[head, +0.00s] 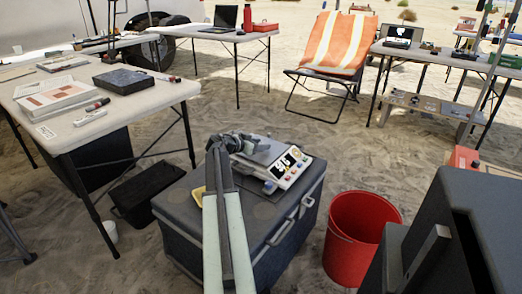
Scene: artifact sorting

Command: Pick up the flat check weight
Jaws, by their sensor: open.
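My arm reaches forward over a dark grey cooler box (245,238), and my gripper (222,146) is at its far end, above the back part of the lid. The gripper is open; its fingers are small and dark here. A grey and white weighing scale (291,169) with a display and buttons stands on the lid, just right of the gripper. I cannot pick out the flat check weight; it may be hidden behind my arm or too small to tell. A yellow item (198,196) shows on the lid left of my arm.
A red bucket (359,236) stands right of the cooler. A dark box (147,190) lies on the sand to the left. A white table (120,117) with papers, markers and a black case is at left. An orange striped chair (333,47) stands behind. Open sand lies beyond the cooler.

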